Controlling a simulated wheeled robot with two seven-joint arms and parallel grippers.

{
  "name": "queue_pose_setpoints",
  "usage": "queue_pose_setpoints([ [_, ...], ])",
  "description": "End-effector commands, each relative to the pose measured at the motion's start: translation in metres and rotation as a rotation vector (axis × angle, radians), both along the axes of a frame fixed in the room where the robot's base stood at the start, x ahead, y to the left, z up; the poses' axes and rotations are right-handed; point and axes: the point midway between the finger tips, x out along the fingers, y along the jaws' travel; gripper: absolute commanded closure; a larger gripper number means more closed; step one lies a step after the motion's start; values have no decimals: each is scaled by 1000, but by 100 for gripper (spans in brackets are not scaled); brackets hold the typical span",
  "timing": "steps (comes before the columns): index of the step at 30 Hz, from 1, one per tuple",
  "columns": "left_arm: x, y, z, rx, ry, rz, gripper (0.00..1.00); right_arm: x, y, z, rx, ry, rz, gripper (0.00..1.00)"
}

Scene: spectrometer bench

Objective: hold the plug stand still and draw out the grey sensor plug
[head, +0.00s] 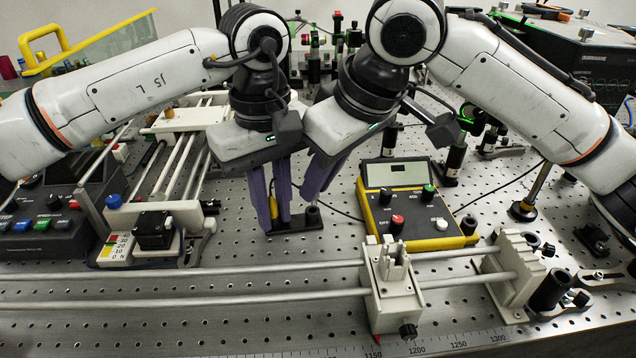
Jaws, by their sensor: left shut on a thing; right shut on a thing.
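The plug stand (303,226) is a small dark base on the perforated bench, with a yellow upright part (273,206) at its left and a short black socket post (313,217) at its right. My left gripper (272,222) has its purple fingers low, on either side of the yellow part, and is shut on the stand. My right gripper (311,197) is shut just above the socket post, its fingers slanting down from the right. The grey sensor plug is hidden between those fingers. I cannot tell whether it still sits in the socket.
A yellow-and-black meter (418,240) stands close to the right. A rail with a white carriage (393,285) crosses in front. A white slide frame (160,225) and a button panel (45,228) are at left. Optics posts (455,160) stand behind.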

Motion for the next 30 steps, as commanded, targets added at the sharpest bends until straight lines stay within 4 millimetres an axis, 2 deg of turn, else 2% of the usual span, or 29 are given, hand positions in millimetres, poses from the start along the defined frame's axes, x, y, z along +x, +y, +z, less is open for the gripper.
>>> queue_pose_setpoints([
  [3, 0, -1, -2, 2, 0, 2, 100, -1, 4, 6, 12, -5, 7, 100],
  [30, 0, -3, -3, 2, -1, 4, 100, -5, 10, 9, 22, -11, 18, 100],
])
